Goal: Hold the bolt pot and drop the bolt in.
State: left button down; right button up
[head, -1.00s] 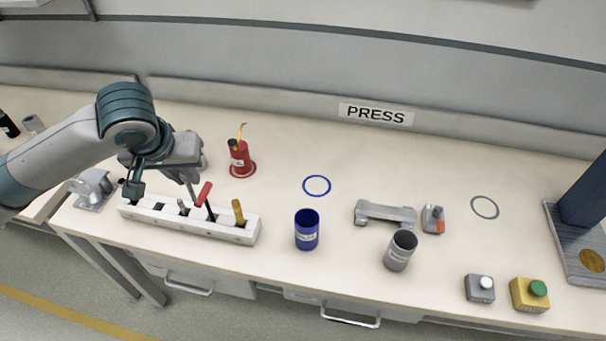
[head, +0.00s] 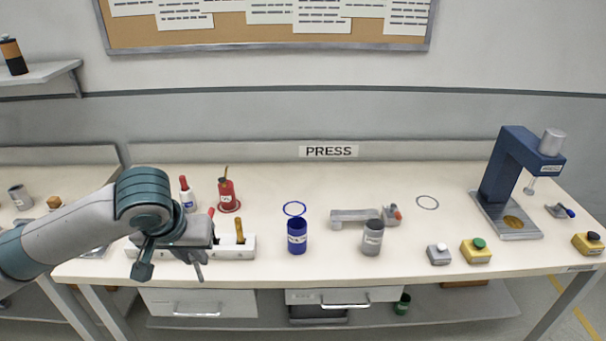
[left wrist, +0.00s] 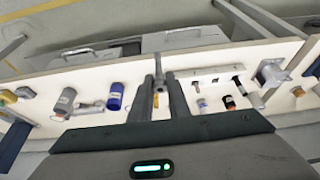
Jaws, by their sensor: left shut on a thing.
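My left gripper (head: 172,272) is in front of the white slotted rack (head: 235,253). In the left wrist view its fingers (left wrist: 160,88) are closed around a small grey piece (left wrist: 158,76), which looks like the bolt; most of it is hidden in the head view. A blue pot (head: 297,238) and a grey pot (head: 373,240) stand upright on the bench to the right, both apart from the gripper. Their labels are too small to read, so I cannot tell which is the bolt pot. My right gripper is not in view.
A red pot (head: 227,194) and a white bottle (head: 187,195) stand behind the rack. A grey cradle (head: 352,216), button boxes (head: 476,251) and a blue press (head: 497,180) are to the right.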

pick_arm(q)
jog(key=shift+s, duration=0.2)
jog(key=shift+d, duration=0.1)
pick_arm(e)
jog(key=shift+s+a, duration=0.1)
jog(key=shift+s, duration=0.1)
pick_arm(q)
jog(key=shift+f, duration=0.1)
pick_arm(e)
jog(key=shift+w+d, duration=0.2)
pick_arm(q)
jog(key=shift+w, duration=0.15)
